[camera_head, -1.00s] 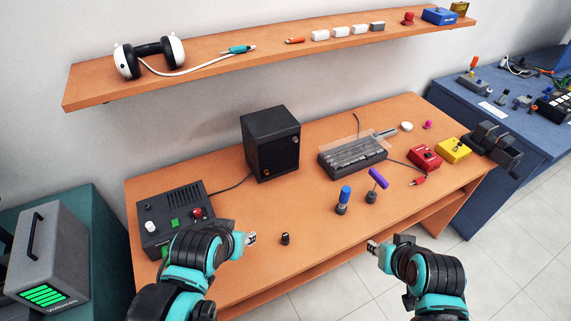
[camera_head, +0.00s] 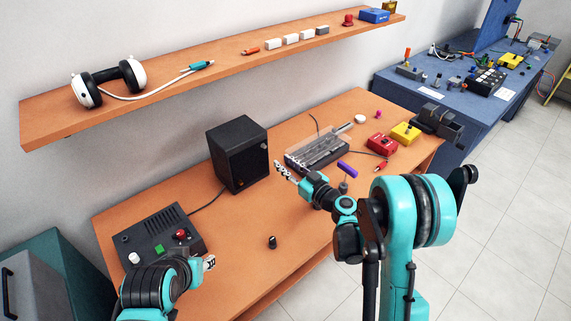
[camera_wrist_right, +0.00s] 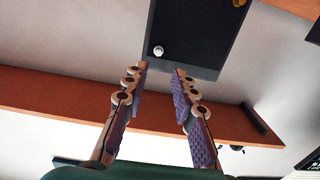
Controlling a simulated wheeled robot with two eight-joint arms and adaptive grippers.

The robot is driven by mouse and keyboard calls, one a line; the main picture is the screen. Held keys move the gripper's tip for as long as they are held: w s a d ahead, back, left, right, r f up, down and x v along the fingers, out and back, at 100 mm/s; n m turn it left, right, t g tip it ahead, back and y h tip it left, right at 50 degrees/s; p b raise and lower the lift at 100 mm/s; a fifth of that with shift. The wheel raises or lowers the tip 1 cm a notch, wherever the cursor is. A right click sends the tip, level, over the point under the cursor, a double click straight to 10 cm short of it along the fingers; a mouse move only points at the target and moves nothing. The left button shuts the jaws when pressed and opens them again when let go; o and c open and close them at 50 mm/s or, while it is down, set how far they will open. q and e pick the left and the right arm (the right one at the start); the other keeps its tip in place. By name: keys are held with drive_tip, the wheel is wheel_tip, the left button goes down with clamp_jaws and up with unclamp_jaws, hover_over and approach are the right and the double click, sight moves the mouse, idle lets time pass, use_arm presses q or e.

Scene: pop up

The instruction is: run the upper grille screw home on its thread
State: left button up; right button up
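The black speaker box (camera_head: 237,153) stands at the back of the orange desk. In the right wrist view its dark front (camera_wrist_right: 196,35) shows a pale round screw (camera_wrist_right: 158,50) near one corner, and a brass part (camera_wrist_right: 239,3) sits at the frame edge. That view looks upside down. My right gripper (camera_head: 281,171) is right of the speaker, its fingers toward it. In the wrist view its purple-padded fingers (camera_wrist_right: 162,72) are apart with nothing between them. My left gripper (camera_head: 209,263) hangs at the desk's front left; its opening is too small to judge.
A purple-handled tool (camera_head: 347,168) stands behind my right arm; the blue-handled one is hidden. A clear-lidded case (camera_head: 300,163), red box (camera_head: 381,143) and yellow box (camera_head: 405,132) lie right. A control box (camera_head: 160,238) and small black cylinder (camera_head: 272,242) are in front. A shelf (camera_head: 225,66) hangs above.

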sight(265, 147)
drive_tip(key=p+x, duration=0.2)
drive_tip(key=x, duration=0.7)
drive_tip(key=shift+w, duration=0.1)
clamp_jaws()
drive_tip(key=m, duration=2.1)
drive_tip(key=shift+d, duration=0.1)
drive_tip(key=m, duration=0.5)
drive_tip(key=shift+m, duration=0.3)
drive_tip(key=m, duration=0.5)
drive_tip(key=shift+m, duration=0.4)
drive_tip(key=m, duration=0.2)
drive_tip(key=shift+m, duration=0.4)
drive_tip(key=m, duration=0.5)
drive_tip(key=shift+m, duration=0.4)
unclamp_jaws()
drive_tip(key=shift+o, duration=1)
